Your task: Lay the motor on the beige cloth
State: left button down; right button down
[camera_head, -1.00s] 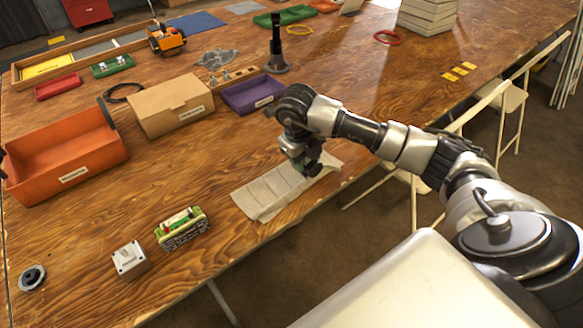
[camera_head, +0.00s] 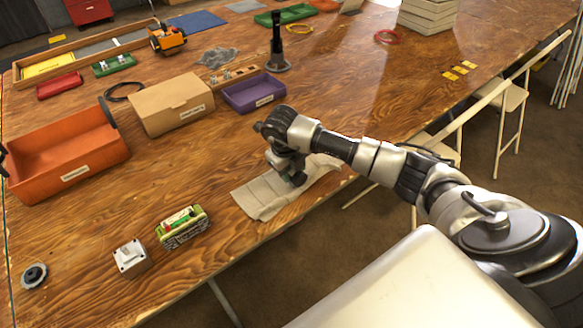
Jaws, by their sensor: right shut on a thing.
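The beige cloth (camera_head: 262,197) lies flat, with folds, near the front edge of the wooden table. My right gripper (camera_head: 294,178) points down over the cloth's upper middle part and is shut on a small dark thing, probably the motor. The gripper hides most of that thing, and I cannot tell whether it touches the cloth.
Left of the cloth are a green-topped device (camera_head: 183,227), a white switch box (camera_head: 130,257) and a round dark part (camera_head: 34,276). Behind stand an orange bin (camera_head: 68,160), a cardboard box (camera_head: 172,104), a purple tray (camera_head: 254,93) and a black stand (camera_head: 277,52). White folding chairs (camera_head: 512,100) stand at the right.

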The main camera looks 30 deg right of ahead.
jog(key=shift+f+b, duration=0.4)
jog(key=shift+f, duration=0.1)
jog(key=c, duration=0.8)
grip_release()
jog(key=shift+s+f, duration=0.1)
jog(key=shift+c, duration=0.2)
jog(key=shift+o, duration=1.2)
jog(key=shift+r, duration=0.25)
notch_tip(320, 180, up, 13)
jog(key=a, duration=0.2)
jog(key=shift+f, duration=0.15)
jog(key=shift+a, duration=0.1)
